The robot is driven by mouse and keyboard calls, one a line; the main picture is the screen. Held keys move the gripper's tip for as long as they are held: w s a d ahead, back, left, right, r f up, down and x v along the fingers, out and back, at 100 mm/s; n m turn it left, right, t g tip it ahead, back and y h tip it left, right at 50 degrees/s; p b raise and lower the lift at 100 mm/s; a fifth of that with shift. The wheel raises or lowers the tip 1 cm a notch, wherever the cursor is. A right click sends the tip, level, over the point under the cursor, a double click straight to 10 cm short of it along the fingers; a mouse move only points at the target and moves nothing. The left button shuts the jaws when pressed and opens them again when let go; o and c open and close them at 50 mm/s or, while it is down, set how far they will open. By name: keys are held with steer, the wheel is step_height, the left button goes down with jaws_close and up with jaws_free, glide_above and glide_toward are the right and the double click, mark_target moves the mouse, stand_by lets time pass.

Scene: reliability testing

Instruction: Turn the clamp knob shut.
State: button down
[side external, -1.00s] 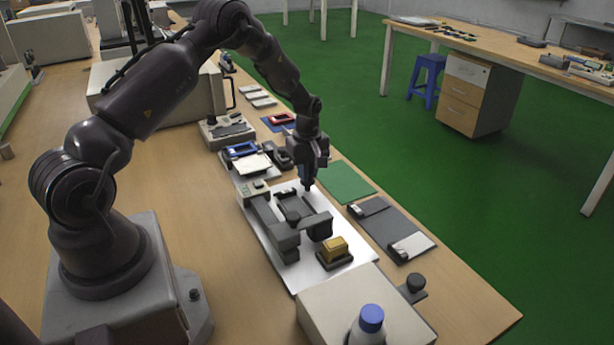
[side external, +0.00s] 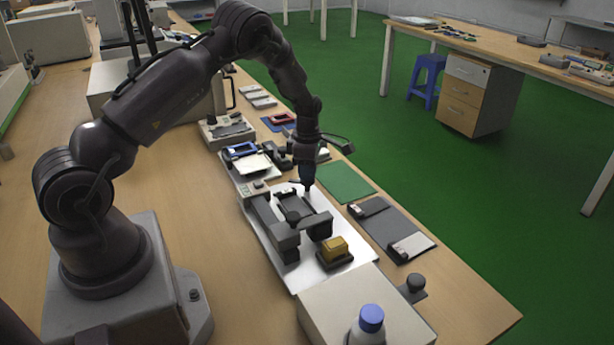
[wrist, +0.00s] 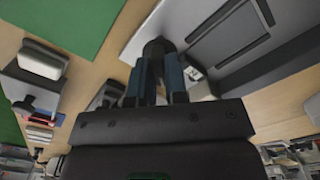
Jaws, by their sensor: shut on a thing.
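The clamp fixture is a dark grey frame (side external: 262,213) on a white plate (side external: 308,274), with a dark flat bed inside it. It also shows in the wrist view (wrist: 235,35), at the upper right. My gripper (side external: 307,183) points down at the far end of the fixture. In the wrist view my gripper (wrist: 158,62) has its two fingers on either side of the dark round clamp knob (wrist: 157,47), shut on it. The fingers hide part of the knob. I cannot tell how far the knob is turned.
A yellow block (side external: 335,247) on a dark base stands at the plate's near end. A pale box (side external: 350,310) with a blue-capped bottle (side external: 371,318) is nearer. A green mat (side external: 344,183) and a grey mat (side external: 388,231) lie to the right, by the table edge.

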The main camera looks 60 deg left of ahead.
steer(key=n, duration=0.3)
steer(key=shift+n, duration=0.3)
steer(key=n, duration=0.4)
steer(key=shift+s+f, duration=0.1)
steer(key=c, duration=1.3)
jaws_free()
steer(key=shift+r, duration=2.35)
